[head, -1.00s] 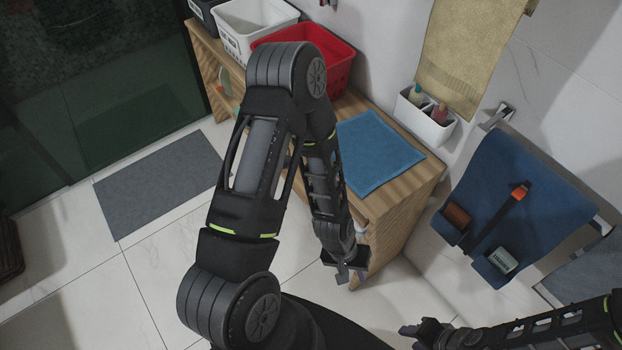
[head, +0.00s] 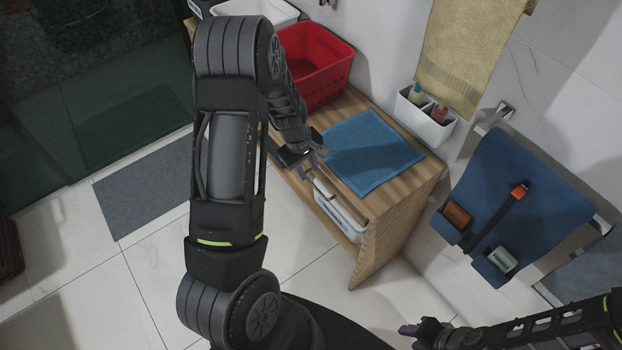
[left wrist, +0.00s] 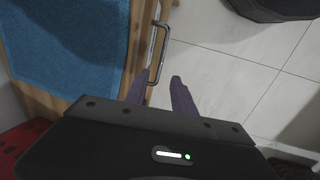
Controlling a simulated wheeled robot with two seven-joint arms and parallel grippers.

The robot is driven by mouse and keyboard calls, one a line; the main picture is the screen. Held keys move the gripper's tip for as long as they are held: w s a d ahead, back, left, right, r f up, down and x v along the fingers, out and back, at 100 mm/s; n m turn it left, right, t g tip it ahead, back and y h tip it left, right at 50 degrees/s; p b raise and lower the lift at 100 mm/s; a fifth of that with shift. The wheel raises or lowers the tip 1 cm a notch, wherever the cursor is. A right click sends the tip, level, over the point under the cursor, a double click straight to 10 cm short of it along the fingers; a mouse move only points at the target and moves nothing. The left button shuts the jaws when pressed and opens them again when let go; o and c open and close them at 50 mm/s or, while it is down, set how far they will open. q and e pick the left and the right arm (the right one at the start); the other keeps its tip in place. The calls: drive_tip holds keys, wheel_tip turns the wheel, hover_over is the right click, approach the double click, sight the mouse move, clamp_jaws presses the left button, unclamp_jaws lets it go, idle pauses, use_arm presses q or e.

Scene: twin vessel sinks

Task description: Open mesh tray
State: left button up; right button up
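A metal bar handle (left wrist: 163,42) sticks out from the front of the wooden cabinet (head: 400,215). In the head view a pale bar that appears to be this handle (head: 322,187) shows above a white container. I cannot make out any mesh. My left gripper (head: 311,163) is at the cabinet's front edge. In the left wrist view its two purple fingers (left wrist: 161,84) are apart, with the handle's near end just ahead of the gap; contact cannot be judged. My right gripper (head: 408,336) is low at the right, away from the cabinet; its fingers are unclear.
A blue towel (head: 370,152) and a red basket (head: 312,70) lie on the cabinet top. A white container (head: 341,214) sits on the shelf below. A blue wall organizer (head: 520,190) hangs at the right. The tiled floor (head: 285,225) before the cabinet is clear.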

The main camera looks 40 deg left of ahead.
sight(312, 183)
use_arm(q)
drive_tip(key=f, duration=0.4)
drive_tip(key=w+f, duration=0.1)
drive_tip(key=f, duration=0.1)
drive_tip(key=shift+w+d+f, duration=0.1)
drive_tip(key=shift+d+f, duration=0.1)
clamp_jaws()
idle(1.2)
